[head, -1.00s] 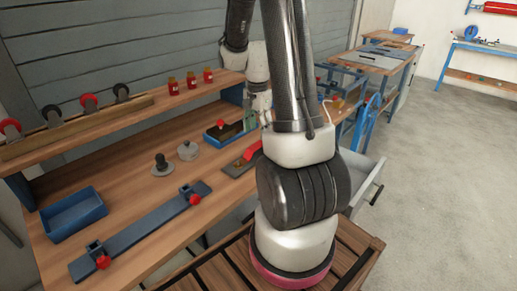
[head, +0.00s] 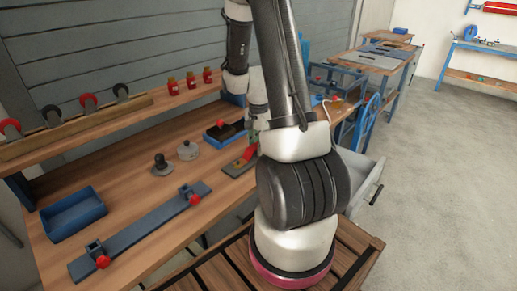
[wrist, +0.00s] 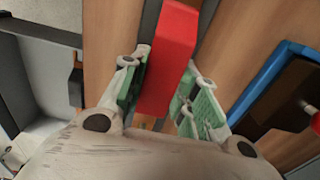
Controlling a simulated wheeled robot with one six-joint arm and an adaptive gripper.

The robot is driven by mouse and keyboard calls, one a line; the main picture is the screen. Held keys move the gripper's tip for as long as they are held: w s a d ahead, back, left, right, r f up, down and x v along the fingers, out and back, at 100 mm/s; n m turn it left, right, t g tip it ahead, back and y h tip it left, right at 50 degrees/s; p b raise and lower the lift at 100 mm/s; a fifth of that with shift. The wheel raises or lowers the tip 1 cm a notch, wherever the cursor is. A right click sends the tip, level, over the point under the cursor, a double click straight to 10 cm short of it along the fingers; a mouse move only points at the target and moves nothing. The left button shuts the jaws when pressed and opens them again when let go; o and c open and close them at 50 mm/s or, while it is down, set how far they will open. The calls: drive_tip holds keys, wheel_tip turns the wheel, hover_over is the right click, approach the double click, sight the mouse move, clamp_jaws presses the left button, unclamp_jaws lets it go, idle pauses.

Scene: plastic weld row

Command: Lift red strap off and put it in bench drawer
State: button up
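The red strap (wrist: 170,45) runs up the middle of the wrist view, over a grey bar on the wooden bench (head: 140,190). My gripper (wrist: 165,75) has its green-padded fingers on either side of the strap. The left finger is close against its edge; a narrow gap shows at the right finger. In the head view the strap (head: 245,158) is partly hidden behind my arm. The bench drawer (head: 361,180) stands pulled out, to the right of my arm; its inside is mostly hidden. A grey drawer-like edge shows at the left of the wrist view (wrist: 40,95).
A blue box (head: 219,138) with a red knob stands beside the strap. A long blue bar with red knobs (head: 140,232), an open blue tray (head: 72,213) and two small grey round parts are further left. A raised shelf (head: 130,118) carries spools and red jars.

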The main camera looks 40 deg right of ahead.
drive_tip(key=shift+c, duration=1.1)
wheel_tip(320, 180, up, 10)
